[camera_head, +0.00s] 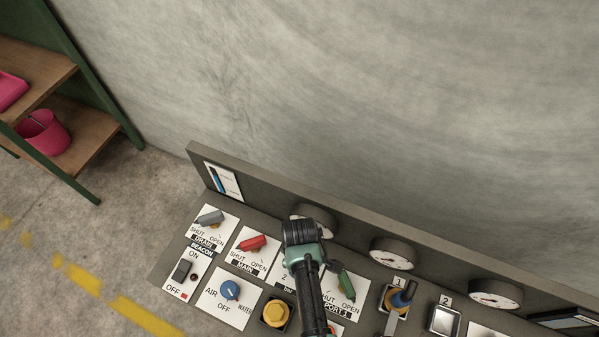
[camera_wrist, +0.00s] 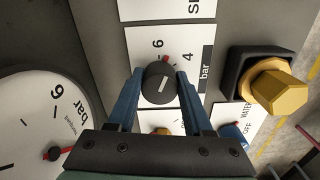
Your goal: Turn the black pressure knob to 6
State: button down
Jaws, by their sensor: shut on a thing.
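The black pressure knob (camera_wrist: 160,84) sits between the two blue fingers of my gripper (camera_wrist: 160,78) in the wrist view. The fingers are shut on its sides. A short white line on its face slants upward and slightly right. A small red mark shows just above the knob, between the 6 and the 4 on the white "bar" plate (camera_wrist: 143,45). In the head view my gripper (camera_head: 303,236) hides the knob, and the plate (camera_head: 284,270) shows only in part, with a 2 and "bar".
A red MAIN handle (camera_head: 252,243) is left of my gripper and a green PORT 1 handle (camera_head: 346,284) is right. A yellow knob (camera_head: 276,313) and blue AIR/WATER knob (camera_head: 229,290) are nearer.

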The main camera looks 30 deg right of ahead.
jog(key=shift+w+r+n, duration=0.1)
jog(key=shift+w+n, duration=0.05)
jog(key=shift+n, duration=2.15)
jog(key=shift+p, duration=0.3)
jog(key=shift+c, duration=1.5)
grip_release()
notch_tip(320, 180, up, 13)
jog(key=b, duration=0.1)
